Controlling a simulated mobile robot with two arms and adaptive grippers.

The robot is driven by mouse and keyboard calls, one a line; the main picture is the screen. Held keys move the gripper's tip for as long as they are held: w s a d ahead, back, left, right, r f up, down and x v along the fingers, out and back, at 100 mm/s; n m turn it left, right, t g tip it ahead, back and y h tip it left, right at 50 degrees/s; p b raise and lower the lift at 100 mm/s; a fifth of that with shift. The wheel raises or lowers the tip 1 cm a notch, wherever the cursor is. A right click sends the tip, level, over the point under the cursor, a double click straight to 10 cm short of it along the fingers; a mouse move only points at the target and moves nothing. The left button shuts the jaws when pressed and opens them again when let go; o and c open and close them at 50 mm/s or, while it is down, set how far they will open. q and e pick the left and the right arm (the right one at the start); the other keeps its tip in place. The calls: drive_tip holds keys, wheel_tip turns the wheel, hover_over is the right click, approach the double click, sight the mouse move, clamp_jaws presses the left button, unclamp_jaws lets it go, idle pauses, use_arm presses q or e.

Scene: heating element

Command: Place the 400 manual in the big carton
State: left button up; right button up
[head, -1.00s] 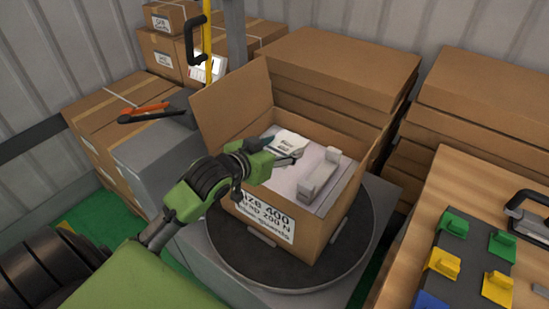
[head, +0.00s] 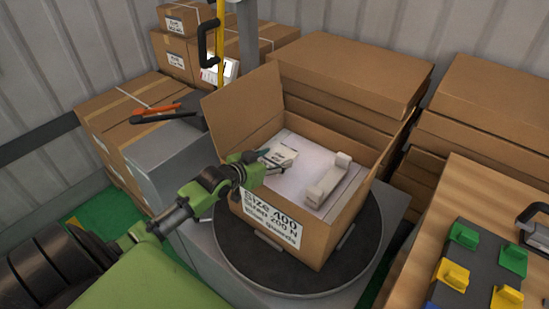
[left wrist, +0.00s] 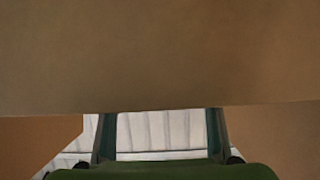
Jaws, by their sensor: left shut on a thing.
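The big carton (head: 322,240) stands open on a round dark turntable, with a "Size 400" label on its front. Inside lie a pale sheet and a grey bracket-like part (head: 328,182). My left gripper (head: 264,166) reaches over the carton's front-left edge and is shut on the booklet's near side. I cannot tell whether the booklet touches the contents below. In the left wrist view, a brown cardboard surface (left wrist: 160,55) hides the fingertips. My right gripper is out of view.
The carton's left flap (head: 240,105) stands raised beside my gripper. Stacked cartons (head: 345,70) are behind. A wooden table (head: 470,185) with coloured blocks is at right. Red-handled pliers (head: 155,115) lie on boxes at left. A yellow post (head: 220,50) rises behind.

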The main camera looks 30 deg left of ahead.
use_arm(q)
drive_tip(key=shift+f, duration=0.55)
drive_tip(key=o, duration=1.2)
drive_tip(key=shift+c, duration=0.2)
drive_tip(key=shift+r, duration=0.2)
drive_tip(key=v, duration=1.2)
drive_tip(key=shift+r, duration=0.35)
